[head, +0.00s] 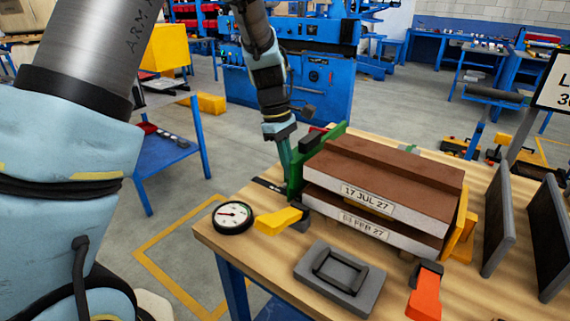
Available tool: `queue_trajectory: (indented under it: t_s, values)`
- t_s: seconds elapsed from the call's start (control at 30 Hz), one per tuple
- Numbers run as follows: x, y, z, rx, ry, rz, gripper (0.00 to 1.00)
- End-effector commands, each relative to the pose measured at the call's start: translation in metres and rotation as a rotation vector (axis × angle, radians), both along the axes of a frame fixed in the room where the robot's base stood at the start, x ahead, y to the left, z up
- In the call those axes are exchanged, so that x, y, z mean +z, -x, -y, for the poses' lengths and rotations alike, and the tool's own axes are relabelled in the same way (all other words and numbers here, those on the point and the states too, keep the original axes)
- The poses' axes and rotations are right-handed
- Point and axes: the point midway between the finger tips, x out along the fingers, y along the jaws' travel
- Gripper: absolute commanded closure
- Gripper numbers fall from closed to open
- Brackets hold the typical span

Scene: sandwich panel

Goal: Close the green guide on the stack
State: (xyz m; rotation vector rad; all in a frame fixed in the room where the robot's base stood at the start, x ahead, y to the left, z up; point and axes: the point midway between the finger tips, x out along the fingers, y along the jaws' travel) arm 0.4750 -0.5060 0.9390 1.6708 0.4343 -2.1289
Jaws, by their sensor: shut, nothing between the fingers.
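The stack (385,172) sits on the wooden table, made of brown-topped grey panels. Its upper label reads "17 JUL 27", and a lower label seems to read "03 FEB 27". The upright green guide (334,132) stands along the left side of the stack. A dark block is on its upper part. My gripper (290,183) points down at the left of the green guide. It is shut and empty, very close to the guide; I cannot tell whether they touch. The guide's lower part is partly hidden.
A round dial gauge (233,215), a yellow handle (278,221), a grey tray-like plate (340,283) and an orange-red clamp handle (425,294) lie in front. A yellow stop (462,228) is at the stack's right. Dark upright panels (497,220) stand farther right.

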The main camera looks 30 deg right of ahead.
Motion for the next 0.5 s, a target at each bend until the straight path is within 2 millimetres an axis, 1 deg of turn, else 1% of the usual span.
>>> queue_trajectory:
  t_s: [0.03,0.1,0.17,0.5]
  values:
    - [0.002,0.012,0.007,-0.008,0.001,-0.007,1.0]
    - [0.002,0.023,0.013,-0.009,0.001,-0.008,1.0]
    - [0.002,0.03,0.017,-0.008,0.001,-0.007,1.0]
    - [0.0,0.03,0.017,-0.004,0.002,-0.006,1.0]
